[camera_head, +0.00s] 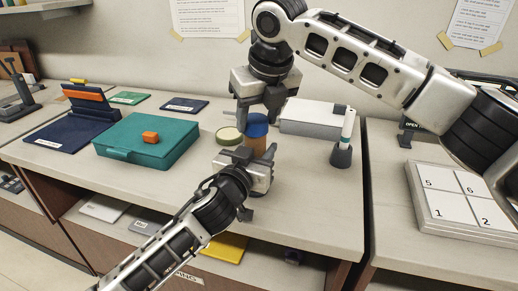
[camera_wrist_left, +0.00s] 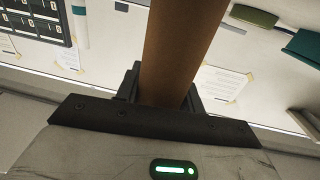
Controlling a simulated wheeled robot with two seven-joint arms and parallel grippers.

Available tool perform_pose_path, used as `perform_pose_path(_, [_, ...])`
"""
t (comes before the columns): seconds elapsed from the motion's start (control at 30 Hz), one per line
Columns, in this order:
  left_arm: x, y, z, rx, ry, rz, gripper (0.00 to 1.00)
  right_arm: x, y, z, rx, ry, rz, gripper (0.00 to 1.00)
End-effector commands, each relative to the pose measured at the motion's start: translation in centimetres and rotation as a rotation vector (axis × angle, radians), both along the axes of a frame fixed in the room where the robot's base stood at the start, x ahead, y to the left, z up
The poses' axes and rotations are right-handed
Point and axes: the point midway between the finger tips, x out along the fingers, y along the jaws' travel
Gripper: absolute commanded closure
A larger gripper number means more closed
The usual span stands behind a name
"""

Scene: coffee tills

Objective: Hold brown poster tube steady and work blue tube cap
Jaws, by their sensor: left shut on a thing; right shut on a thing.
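The brown poster tube (camera_head: 257,146) stands upright on the counter in the head view, and it fills the middle of the left wrist view (camera_wrist_left: 182,50). The blue tube cap (camera_head: 257,126) is at its top end. My left gripper (camera_head: 250,165) is shut around the tube's lower part, and its dark fingers show on both sides of the tube in the wrist view. My right gripper (camera_head: 259,115) points down from above and is shut on the blue cap. The tube's lower end is hidden behind my left gripper.
A teal case (camera_head: 150,138) with an orange block (camera_head: 150,137) lies further left. The front counter strip is mostly clear.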

Motion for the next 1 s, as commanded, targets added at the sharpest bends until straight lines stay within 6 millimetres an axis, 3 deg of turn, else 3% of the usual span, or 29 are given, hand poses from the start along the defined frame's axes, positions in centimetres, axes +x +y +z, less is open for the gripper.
perform_pose_path(0.27, [0.0,0.0,-0.1,0.002,0.001,-0.001,0.98,0.0,0.0,1.0,0.001,-0.002,0.0,0.77])
perform_pose_path(0.8, [0.0,0.0,-0.1,0.001,0.002,-0.001,0.98,0.0,0.0,5.1,0.001,0.0,0.0,0.78])
perform_pose_path(1.0, [0.0,0.0,-0.1,0.001,0.002,-0.001,0.98,0.0,0.0,5.2,0.001,0.0,0.001,0.78])
